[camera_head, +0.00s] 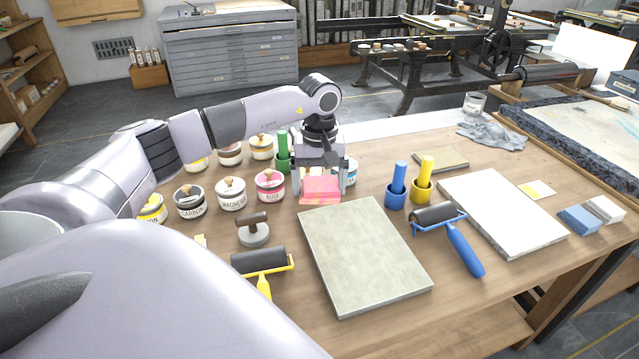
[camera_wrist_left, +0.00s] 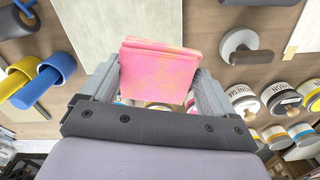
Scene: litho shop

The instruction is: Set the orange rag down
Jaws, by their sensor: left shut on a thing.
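A folded rag (camera_head: 321,189), pink with orange-yellow blotches, is between the two fingers of my left gripper (camera_head: 320,181). It is the only rag near orange in view. My left gripper is shut on it, and the fingers flank it on both sides. In the left wrist view the rag (camera_wrist_left: 158,70) fills the space between the fingertips (camera_wrist_left: 160,88). It is over the wooden worktable (camera_head: 370,305), behind the grey-green stone slab (camera_head: 365,255). I cannot tell whether its underside touches the table. My right gripper is not in view.
Several ink jars stand left of the rag, the nearest labelled rose (camera_head: 269,187). Blue (camera_head: 396,190) and yellow (camera_head: 423,182) cups with rods stand to its right. A yellow-handled roller (camera_head: 260,262) and a blue-handled roller (camera_head: 450,230) flank the slab. A grey cloth (camera_head: 492,134) lies farther back.

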